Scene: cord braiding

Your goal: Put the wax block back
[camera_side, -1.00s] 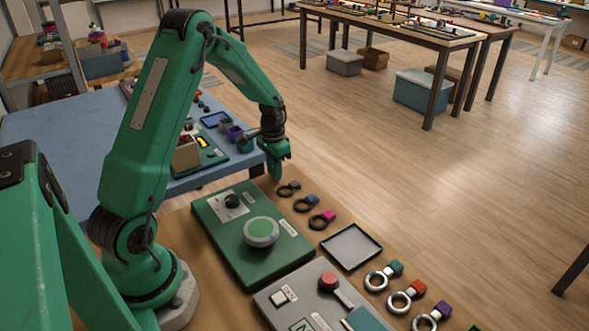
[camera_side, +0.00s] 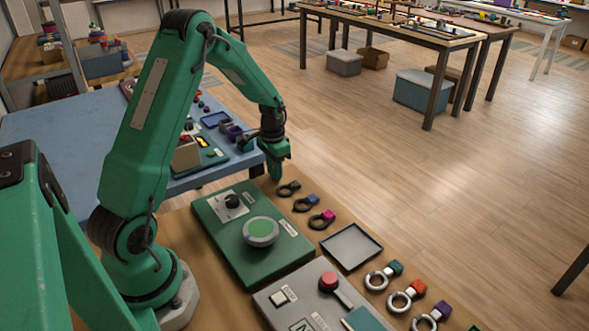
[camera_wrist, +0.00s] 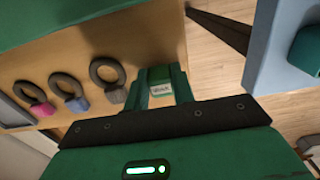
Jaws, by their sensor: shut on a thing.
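My gripper (camera_side: 279,176) points down at the far end of the brown table, beside the dark rings. In the wrist view my gripper (camera_wrist: 163,88) has its two green fingers shut on a small pale block with a green label (camera_wrist: 161,90), which I take to be the wax block. The label's writing is too small to read surely. In the side view the fingers hide the block, and I cannot tell whether it touches the table.
Dark rings with coloured tags lie nearby, one with a magenta tag (camera_side: 321,220). A green console with a round pad (camera_side: 261,232) stands in front. An empty grey tray (camera_side: 352,246) lies to the right. A blue table (camera_side: 60,130) stands behind.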

